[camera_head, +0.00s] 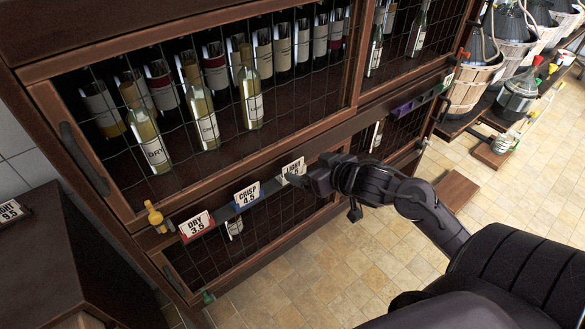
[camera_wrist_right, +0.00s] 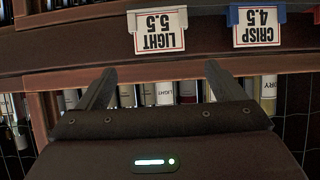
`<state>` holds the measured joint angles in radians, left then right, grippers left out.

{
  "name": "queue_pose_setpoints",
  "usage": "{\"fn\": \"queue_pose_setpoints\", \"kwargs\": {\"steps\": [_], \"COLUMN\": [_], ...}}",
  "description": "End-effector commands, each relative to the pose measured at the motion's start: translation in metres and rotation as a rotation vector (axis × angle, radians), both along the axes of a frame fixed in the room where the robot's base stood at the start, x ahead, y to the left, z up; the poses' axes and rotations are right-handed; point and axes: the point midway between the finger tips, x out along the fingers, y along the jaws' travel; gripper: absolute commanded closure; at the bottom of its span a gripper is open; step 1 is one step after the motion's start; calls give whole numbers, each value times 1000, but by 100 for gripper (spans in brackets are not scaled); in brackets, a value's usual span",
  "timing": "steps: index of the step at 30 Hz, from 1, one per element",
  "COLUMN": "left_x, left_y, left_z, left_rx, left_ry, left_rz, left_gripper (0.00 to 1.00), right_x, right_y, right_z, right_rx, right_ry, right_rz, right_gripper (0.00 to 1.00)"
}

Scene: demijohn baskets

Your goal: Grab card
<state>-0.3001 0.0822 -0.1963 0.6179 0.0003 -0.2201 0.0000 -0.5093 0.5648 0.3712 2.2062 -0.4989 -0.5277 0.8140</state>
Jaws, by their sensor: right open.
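Three price cards hang in a row on the shelf rail: a red-edged DRY 3.5 card (camera_head: 196,226), a blue-edged CRISP 4.5 card (camera_head: 247,195) and a white LIGHT 5.5 card (camera_head: 294,169). My right gripper (camera_head: 298,181) is at the LIGHT card and partly covers it. In the right wrist view the LIGHT card (camera_wrist_right: 158,31) appears upside down, beyond the open, empty fingers (camera_wrist_right: 157,82) and between their lines. The CRISP card (camera_wrist_right: 257,26) is to its right there. I cannot tell whether a finger touches the card. My left gripper is not in view.
The wooden cabinet (camera_head: 195,18) has wire mesh doors with several bottles behind. A yellow tap-like piece (camera_head: 155,217) sits left of the cards. A purple item (camera_head: 405,107) is on the rail to the right. Another card (camera_head: 11,211) stands far left.

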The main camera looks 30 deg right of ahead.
Motion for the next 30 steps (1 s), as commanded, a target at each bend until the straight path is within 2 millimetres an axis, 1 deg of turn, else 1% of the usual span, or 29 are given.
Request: {"fn": "queue_pose_setpoints", "kwargs": {"steps": [1, 4, 12, 16, 22, 23, 30], "left_x": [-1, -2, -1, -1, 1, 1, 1], "left_y": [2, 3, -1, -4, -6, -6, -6], "left_z": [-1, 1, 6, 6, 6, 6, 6], "left_rx": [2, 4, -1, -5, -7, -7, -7], "left_ry": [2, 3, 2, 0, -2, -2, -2], "left_rz": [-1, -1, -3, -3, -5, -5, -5], "left_gripper": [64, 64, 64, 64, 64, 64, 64], "right_x": [6, 15, 48, 55, 55, 55, 55], "right_y": [0, 1, 6, 7, 7, 7, 7], "right_z": [-3, -7, -26, -30, -31, -31, -31], "right_rx": [0, 0, 1, -2, -1, -1, -1], "right_ry": [-1, 0, -2, 0, 1, 1, 1], "right_rz": [-1, -1, -3, -1, -2, -2, -2], "right_gripper": [11, 11, 11, 11, 11, 12, 44]}}
